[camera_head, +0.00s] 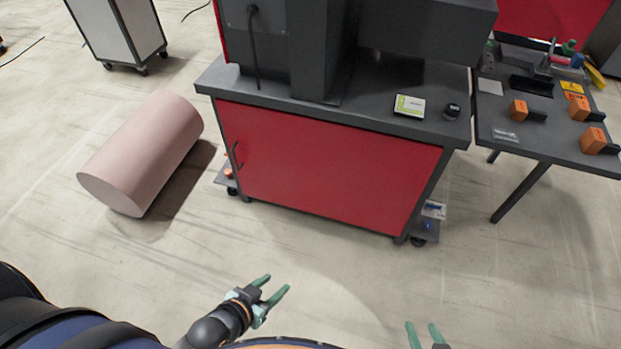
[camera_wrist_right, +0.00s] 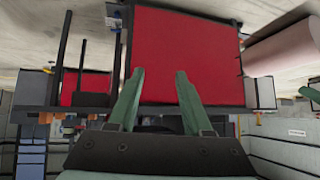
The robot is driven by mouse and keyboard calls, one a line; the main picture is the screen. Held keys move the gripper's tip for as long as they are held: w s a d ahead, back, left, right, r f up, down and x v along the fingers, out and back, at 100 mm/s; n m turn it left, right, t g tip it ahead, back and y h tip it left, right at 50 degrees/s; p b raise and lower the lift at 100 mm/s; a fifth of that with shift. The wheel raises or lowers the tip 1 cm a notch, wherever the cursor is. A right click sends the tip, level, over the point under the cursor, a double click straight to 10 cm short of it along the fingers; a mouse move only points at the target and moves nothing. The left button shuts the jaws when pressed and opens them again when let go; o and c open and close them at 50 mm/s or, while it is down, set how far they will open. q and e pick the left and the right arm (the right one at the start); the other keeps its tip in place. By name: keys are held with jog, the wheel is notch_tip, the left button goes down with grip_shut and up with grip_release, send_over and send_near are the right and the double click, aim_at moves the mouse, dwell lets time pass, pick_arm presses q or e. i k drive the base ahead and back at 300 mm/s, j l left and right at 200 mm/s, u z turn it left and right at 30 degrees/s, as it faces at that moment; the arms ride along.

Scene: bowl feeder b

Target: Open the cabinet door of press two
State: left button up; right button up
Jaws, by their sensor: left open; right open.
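The red cabinet door (camera_head: 325,170) closes the front of the dark grey press cabinet in the middle of the head view. A black handle (camera_head: 237,155) sits at its left edge. The door looks shut. In the right wrist view the red door (camera_wrist_right: 180,60) appears upside down beyond the fingers. My left gripper (camera_head: 272,292) is open and empty above the floor, in front of the cabinet and apart from it. My right gripper (camera_head: 426,336) is at the bottom edge of the head view, partly cut off. Its green fingers in the wrist view (camera_wrist_right: 158,100) are apart and empty.
A pink cylinder (camera_head: 145,150) lies on the floor left of the cabinet. A dark table (camera_head: 550,145) with orange blocks stands at the right. A green-white box (camera_head: 409,106) lies on the cabinet top. The floor before the door is clear.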

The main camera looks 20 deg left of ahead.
aim_at(375, 180)
jog(key=i+j+u, duration=0.15)
jog(key=i+j, duration=0.2)
jog(key=j, duration=0.35)
jog(key=i+j+u, duration=0.1)
jog(key=i+j, duration=0.25)
jog(key=j, duration=0.3)
jog(key=i+j+u, duration=0.15)
jog(key=i+j, duration=0.25)
jog(key=j, duration=0.2)
jog(key=i+j+u, duration=0.15)
jog(key=i+j, duration=0.3)
jog(key=j, duration=0.15)
